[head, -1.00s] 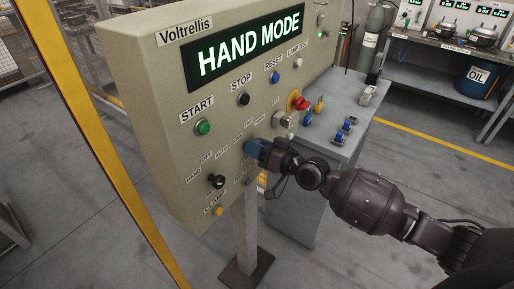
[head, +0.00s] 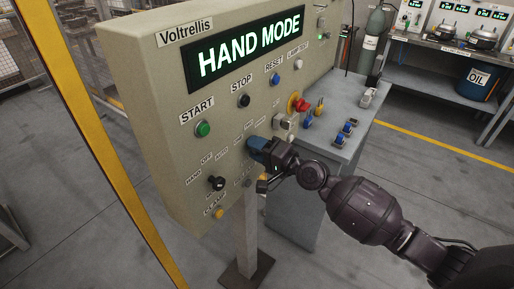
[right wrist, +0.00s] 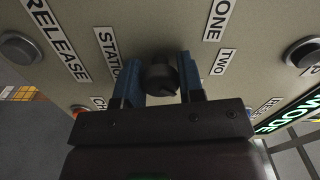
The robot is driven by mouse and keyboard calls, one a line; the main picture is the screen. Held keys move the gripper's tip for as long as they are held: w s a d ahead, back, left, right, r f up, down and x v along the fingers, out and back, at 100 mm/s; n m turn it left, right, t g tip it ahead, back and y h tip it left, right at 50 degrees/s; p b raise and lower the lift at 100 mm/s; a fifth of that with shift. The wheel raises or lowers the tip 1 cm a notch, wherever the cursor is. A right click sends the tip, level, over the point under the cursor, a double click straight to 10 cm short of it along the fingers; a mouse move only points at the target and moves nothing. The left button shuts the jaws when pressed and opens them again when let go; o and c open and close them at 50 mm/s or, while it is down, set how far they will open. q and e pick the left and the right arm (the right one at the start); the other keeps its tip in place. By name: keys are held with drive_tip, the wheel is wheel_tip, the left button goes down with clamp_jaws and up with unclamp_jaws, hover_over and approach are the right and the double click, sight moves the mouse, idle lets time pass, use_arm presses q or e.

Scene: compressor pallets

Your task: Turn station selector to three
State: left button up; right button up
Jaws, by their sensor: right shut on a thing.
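The tan control panel (head: 150,95) carries a lit display (head: 248,52) reading "HAND MODE". My right gripper (head: 256,146) reaches its lower middle from the right. In the right wrist view, its two blue fingers are shut on a black round selector knob (right wrist: 160,80), one finger on each side. A "STATION" label (right wrist: 108,52) is beside the knob. "ONE" (right wrist: 218,20) and "TWO" (right wrist: 217,62) labels are on the other side. Where the knob points is not clear. In the head view the gripper hides this knob. My left gripper is not in view.
A black mode selector (head: 216,183) and the green start button (head: 203,129) are left of the gripper. A red emergency knob (head: 301,104) is to its right. A grey cabinet (head: 340,120) stands behind my right arm. A yellow post (head: 95,120) stands at left.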

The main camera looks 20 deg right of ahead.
drive_tip(key=shift+m, duration=1)
drive_tip(key=o, duration=0.9)
drive_tip(key=shift+d, duration=0.1)
drive_tip(key=shift+b+v, duration=1.3)
drive_tip(key=shift+v, duration=4.1)
